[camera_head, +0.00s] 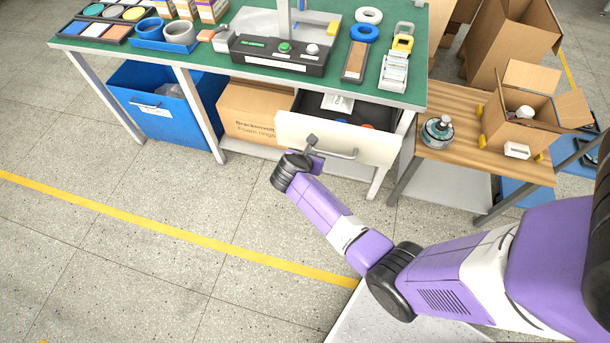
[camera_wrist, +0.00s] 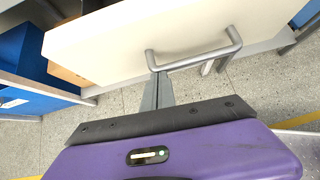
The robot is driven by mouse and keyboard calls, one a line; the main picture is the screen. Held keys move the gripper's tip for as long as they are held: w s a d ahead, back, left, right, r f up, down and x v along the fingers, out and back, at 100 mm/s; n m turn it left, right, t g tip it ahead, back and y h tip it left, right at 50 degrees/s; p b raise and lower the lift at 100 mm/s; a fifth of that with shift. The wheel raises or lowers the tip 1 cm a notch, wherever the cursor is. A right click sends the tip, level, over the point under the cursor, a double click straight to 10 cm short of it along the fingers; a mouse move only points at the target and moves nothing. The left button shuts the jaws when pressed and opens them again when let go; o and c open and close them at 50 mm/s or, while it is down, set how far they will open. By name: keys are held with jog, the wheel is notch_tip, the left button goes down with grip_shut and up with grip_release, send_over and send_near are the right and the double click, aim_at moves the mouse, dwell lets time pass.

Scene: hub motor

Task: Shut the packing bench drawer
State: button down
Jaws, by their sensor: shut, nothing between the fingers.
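The drawer (camera_head: 370,145) under the green-topped bench (camera_head: 210,55) stands open, its cream front pulled out from the frame. Some items, including a white labelled one, lie inside it. Its grey bar handle (camera_head: 340,154) also shows in the wrist view (camera_wrist: 195,60). My gripper (camera_head: 312,141) is shut and empty at the left end of the handle, in front of the drawer front. In the wrist view the fingertips (camera_wrist: 153,74) are close by the handle's left post; I cannot tell whether they touch it or the front.
A blue bin (camera_head: 150,105) and a cardboard box (camera_head: 250,112) stand under the bench, left of the drawer. A wooden side table (camera_head: 455,105) with an open carton (camera_head: 525,105) and a hub motor (camera_head: 437,130) stands to the right. The floor in front is clear.

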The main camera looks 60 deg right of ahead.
aim_at(315, 129)
jog(key=w+d+b, duration=0.1)
jog(key=d, duration=0.4)
jog(key=w+d+b, duration=0.1)
jog(key=w+d, duration=0.1)
jog(key=d, duration=0.3)
jog(key=w+d+b, duration=0.1)
jog(key=w+d, duration=0.1)
jog(key=d, duration=0.2)
jog(key=shift+w+d+f+b, duration=0.15)
jog(key=shift+d+b, duration=0.15)
jog(key=shift+d, duration=0.1)
jog(key=shift+w+d, duration=0.1)
jog(key=shift+d, duration=0.25)
jog(key=shift+d+r, duration=0.15)
jog(key=shift+r, duration=0.05)
jog(key=a+p, duration=0.1)
jog(key=a, duration=0.1)
jog(key=s+a+p, duration=0.1)
jog(key=a, duration=0.1)
jog(key=shift+a+r, duration=0.15)
jog(key=shift+a, duration=0.25)
jog(key=p+v, duration=0.1)
jog(key=v, duration=0.8)
jog(key=shift+a, duration=0.25)
